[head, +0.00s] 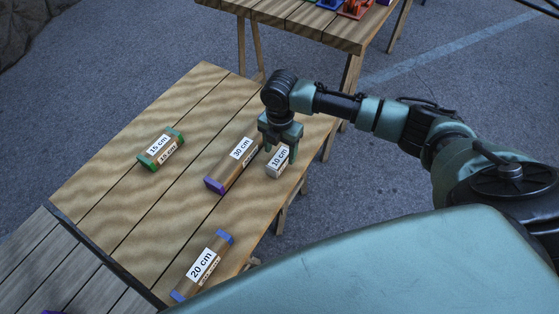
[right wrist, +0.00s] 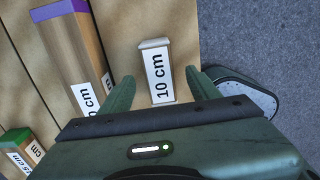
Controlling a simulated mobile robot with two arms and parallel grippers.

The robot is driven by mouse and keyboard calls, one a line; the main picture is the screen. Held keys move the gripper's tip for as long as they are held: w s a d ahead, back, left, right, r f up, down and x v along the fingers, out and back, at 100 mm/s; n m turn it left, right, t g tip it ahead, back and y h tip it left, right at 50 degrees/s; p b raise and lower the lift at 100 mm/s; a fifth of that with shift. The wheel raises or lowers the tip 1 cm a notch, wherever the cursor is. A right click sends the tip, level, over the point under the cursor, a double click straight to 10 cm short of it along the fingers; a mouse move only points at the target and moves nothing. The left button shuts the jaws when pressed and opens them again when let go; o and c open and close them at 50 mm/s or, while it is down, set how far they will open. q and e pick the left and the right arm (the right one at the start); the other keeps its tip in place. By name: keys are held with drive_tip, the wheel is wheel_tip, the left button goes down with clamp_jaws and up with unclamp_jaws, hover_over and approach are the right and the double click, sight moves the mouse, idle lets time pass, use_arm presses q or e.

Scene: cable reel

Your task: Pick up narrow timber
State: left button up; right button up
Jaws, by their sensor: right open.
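A short timber block labelled "10 cm" with pale grey ends (head: 278,163) lies near the right edge of the wooden table. My right gripper (head: 282,148) is over it, pointing down. In the right wrist view the 10 cm block (right wrist: 156,72) shows between the two open fingers of my right gripper (right wrist: 162,86), with a gap on each side. A longer "30 cm" timber with purple ends (head: 229,166) lies just left of it, its far part hidden by my gripper. My left gripper is not in view.
A "15 cm" timber with green ends (head: 160,149) and a "20 cm" timber with blue ends (head: 203,265) lie on the same table (head: 120,185). Another table (head: 310,25) with coloured items stands behind. Bare tabletop separates the 15 cm and 20 cm timbers.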

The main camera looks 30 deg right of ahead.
sight(279, 157)
wheel_tip(279, 157, down, 4)
drive_tip(key=shift+a+f, duration=0.1)
drive_tip(key=shift+f, duration=0.15)
clamp_jaws()
drive_tip(key=shift+r, duration=0.1)
